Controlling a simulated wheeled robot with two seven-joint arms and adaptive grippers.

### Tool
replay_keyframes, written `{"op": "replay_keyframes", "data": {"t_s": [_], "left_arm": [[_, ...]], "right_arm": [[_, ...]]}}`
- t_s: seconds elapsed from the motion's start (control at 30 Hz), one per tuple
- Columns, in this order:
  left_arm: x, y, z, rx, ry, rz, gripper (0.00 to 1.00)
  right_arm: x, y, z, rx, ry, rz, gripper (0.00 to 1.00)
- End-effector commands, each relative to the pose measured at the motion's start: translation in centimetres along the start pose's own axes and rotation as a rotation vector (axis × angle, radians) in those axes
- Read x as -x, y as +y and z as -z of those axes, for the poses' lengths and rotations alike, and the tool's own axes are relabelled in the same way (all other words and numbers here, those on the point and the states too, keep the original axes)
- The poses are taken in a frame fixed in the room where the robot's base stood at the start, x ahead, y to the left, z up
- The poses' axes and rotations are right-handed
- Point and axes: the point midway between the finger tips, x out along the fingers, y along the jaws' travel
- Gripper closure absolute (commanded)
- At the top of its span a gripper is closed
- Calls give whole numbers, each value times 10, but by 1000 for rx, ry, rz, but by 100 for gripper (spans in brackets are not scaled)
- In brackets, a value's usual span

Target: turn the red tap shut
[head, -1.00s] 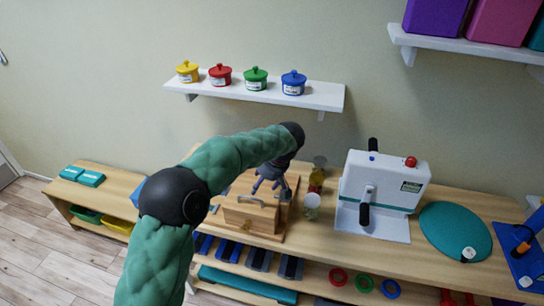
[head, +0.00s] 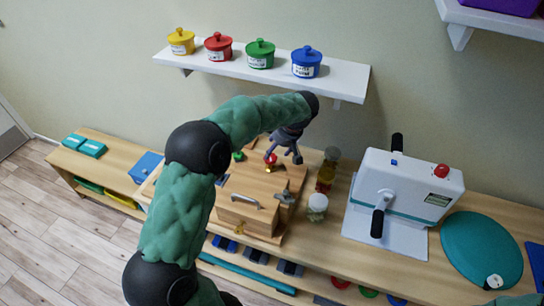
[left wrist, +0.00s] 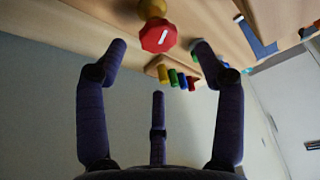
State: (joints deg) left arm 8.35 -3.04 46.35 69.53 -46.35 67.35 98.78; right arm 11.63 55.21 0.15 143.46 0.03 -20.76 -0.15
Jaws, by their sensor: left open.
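The red tap (head: 271,160) is a small red handle on a wooden activity board (head: 262,178) on the bench. In the left wrist view it is a red eight-sided handle (left wrist: 158,38) with a white mark, on a brass-coloured body (left wrist: 152,8). My left gripper (head: 288,150) is open and empty, close to the tap and slightly right of it in the head view. In the left wrist view its three dark fingers (left wrist: 160,65) are spread, with the handle beyond the gap between the upper two, apparently apart from them. My right gripper is out of view.
A wooden box with a metal handle (head: 248,202) stands at the board's front. Jars (head: 317,205) and a white crank machine (head: 390,205) stand to the right. A shelf (head: 345,78) with lidded pots hangs above. A green knob (head: 239,156) is left of the tap.

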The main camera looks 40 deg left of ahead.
Motion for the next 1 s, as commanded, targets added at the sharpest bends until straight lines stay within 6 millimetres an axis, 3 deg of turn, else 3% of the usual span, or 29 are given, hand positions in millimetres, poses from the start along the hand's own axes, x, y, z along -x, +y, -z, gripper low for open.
{"op": "replay_keyframes", "data": {"t_s": [0.1, 0.3, 0.73, 0.77, 0.93, 1.0], "left_arm": [[-24, 0, 0, 1, 0, 2, 31], [-48, 0, 0, 1, -1, 1, 31], [-56, 0, 0, 0, 0, -1, 31], [-56, 0, 0, 0, 0, -1, 34], [-56, 0, 0, 1, 0, -1, 82], [-56, 0, 1, 1, 1, 0, 84]], "right_arm": [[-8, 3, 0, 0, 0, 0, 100], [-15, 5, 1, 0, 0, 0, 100], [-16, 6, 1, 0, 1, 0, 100], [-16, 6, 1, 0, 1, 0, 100], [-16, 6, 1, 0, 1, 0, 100], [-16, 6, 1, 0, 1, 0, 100]]}}
